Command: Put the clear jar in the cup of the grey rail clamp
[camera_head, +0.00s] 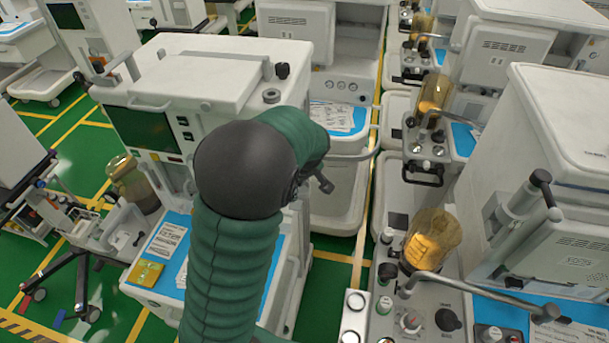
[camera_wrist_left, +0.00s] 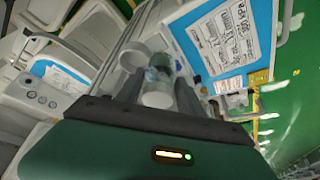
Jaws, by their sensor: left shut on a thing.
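My left gripper (camera_wrist_left: 158,98) is shut on the clear jar (camera_wrist_left: 158,74), which sits between its two dark fingers in the left wrist view. A pale round cup-like part (camera_wrist_left: 133,54) shows just left of the jar there; I cannot tell for sure if it is the cup of the grey rail clamp, or whether the jar touches it. In the head view my green-sleeved arm with its black joint covers the middle, and hides the jar and most of the gripper. My right gripper is in neither view.
A white anaesthesia cart (camera_head: 190,80) with a dark screen stands behind my arm. Its blue worktop carries printed sheets (camera_head: 167,240) and a yellow box (camera_head: 145,273). At right, another cart holds an amber canister (camera_head: 432,238) and a metal arm (camera_head: 470,287). Green floor shows between carts.

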